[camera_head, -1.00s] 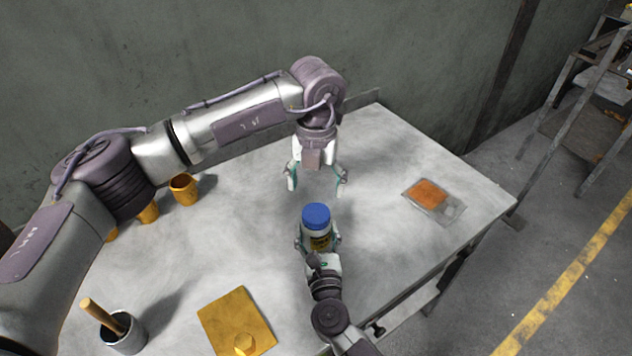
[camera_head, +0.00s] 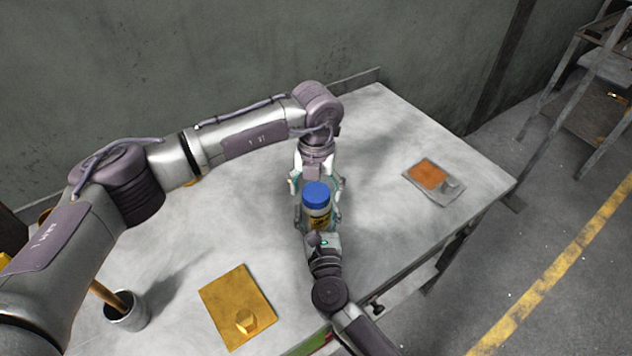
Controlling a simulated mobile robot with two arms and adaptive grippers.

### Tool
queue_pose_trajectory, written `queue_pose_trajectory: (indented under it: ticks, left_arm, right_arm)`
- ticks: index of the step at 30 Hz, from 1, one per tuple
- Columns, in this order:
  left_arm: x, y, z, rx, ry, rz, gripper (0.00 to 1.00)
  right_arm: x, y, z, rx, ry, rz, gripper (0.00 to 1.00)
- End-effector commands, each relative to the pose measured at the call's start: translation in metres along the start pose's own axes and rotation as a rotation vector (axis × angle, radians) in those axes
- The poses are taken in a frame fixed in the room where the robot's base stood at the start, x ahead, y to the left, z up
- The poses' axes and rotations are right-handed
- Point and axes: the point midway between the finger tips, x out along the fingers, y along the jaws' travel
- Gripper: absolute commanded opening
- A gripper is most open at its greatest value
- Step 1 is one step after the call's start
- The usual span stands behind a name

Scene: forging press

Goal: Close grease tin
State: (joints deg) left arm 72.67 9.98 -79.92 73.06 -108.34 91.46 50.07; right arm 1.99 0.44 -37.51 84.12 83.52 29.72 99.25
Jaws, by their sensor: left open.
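The grease tin (camera_head: 318,216) is a small container with a yellow and black label. It stands upright at the middle of the table, and its blue lid (camera_head: 316,193) sits on top. My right gripper (camera_head: 318,226) comes from the near side, with its fingers closed against both sides of the tin's body. My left gripper (camera_head: 315,187) is open and points down at the lid, one finger on each side. Whether its fingers touch the lid cannot be told. The lid and tin hide part of the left gripper.
A yellow plate (camera_head: 225,301) with a yellow nut (camera_head: 245,321) lies front left. A grey pot (camera_head: 127,312) with a wooden handle stands left of it. A clear tray (camera_head: 447,195) with an orange block (camera_head: 427,175) lies at right. The table between is clear.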

Motion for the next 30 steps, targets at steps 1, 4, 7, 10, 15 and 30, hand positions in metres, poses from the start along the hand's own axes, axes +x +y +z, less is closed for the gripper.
queue_pose_trajectory:
  ticks: [1,4,7,10,15,30]
  left_arm:
    - [0.0002,-0.0001,0.0000,0.000,0.000,0.000,0.83]
    - [0.0001,-0.0001,0.0000,0.000,0.000,0.000,0.83]
    - [0.0000,-0.0001,0.0000,0.000,0.000,0.000,0.73]
    - [-0.0001,0.0000,0.0000,0.000,0.000,0.000,0.56]
    - [-0.0002,0.0000,0.0000,0.000,0.000,0.000,0.28]
    - [-0.0003,0.0007,0.0006,0.730,-0.001,0.003,0.20]
  right_arm:
    - [-0.0002,-0.0001,-0.0005,0.000,0.001,0.000,0.00]
    - [-0.0001,-0.0001,-0.0005,0.000,0.001,0.000,0.00]
    - [-0.0001,-0.0001,-0.0005,0.000,0.001,0.000,0.00]
    - [-0.0001,-0.0001,-0.0005,0.000,0.001,0.000,0.00]
    - [-0.0001,-0.0001,-0.0005,0.000,0.001,0.000,0.00]
    - [-0.0001,-0.0002,-0.0005,0.000,0.001,0.000,0.00]
